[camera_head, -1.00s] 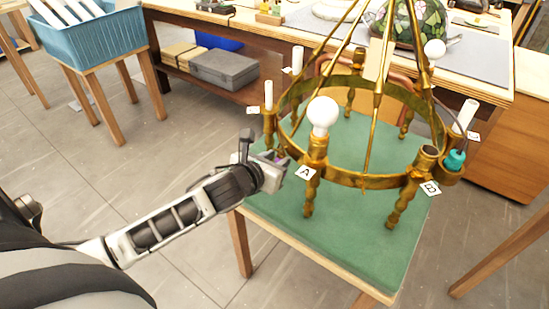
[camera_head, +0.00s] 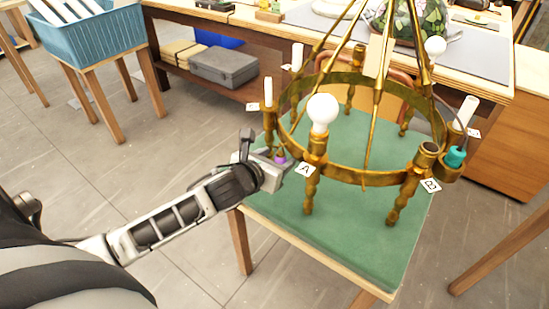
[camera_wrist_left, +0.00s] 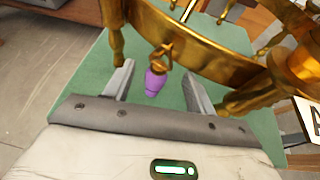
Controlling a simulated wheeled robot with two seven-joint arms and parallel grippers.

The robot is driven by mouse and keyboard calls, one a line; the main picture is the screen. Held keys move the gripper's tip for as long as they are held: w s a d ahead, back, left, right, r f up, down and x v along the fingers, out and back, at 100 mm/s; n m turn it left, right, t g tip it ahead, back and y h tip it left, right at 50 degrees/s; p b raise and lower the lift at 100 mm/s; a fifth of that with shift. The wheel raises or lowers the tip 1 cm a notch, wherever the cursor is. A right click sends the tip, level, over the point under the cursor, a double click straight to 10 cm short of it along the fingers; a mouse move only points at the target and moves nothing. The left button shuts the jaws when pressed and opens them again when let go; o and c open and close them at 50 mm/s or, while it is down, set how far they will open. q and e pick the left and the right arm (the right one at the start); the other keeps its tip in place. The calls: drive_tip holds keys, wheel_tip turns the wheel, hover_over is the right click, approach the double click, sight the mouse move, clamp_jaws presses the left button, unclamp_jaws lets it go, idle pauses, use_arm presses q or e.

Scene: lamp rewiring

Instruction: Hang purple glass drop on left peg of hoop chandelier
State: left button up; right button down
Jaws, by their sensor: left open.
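The purple glass drop (camera_wrist_left: 155,83) hangs below a brass peg (camera_wrist_left: 160,55) of the hoop chandelier (camera_head: 350,178) in the left wrist view. It shows as a small purple spot in the head view (camera_head: 281,159). My left gripper (camera_wrist_left: 158,82) is open, with one finger on each side of the drop and visible gaps between them. In the head view my left gripper (camera_head: 279,165) is at the hoop's left side, near the tag A (camera_head: 305,170). How the drop's top sits on the peg is too small to tell. My right gripper is not in view.
The chandelier stands over a green-topped table (camera_head: 350,250). A white bulb (camera_head: 323,112) and candle sleeves rise from the hoop close to my left gripper. A teal part (camera_head: 455,158) sits at the hoop's right. A blue basket (camera_head: 105,45) stands at the far left.

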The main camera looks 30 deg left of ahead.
use_arm(q)
drive_tip(key=v, duration=1.6)
drive_tip(key=shift+f, duration=0.1)
idle(1.2)
drive_tip(key=s+d+f+n+g+h, duration=0.1)
drive_tip(key=d+f+n, duration=0.5)
drive_tip(key=n, duration=1)
drive_tip(key=s+d+f+n+g+h, duration=0.2)
drive_tip(key=d+f+n, duration=0.5)
drive_tip(key=n, duration=1)
wheel_tip(320, 180, down, 3)
drive_tip(key=shift+s+r, duration=0.1)
drive_tip(key=shift+s, duration=0.55)
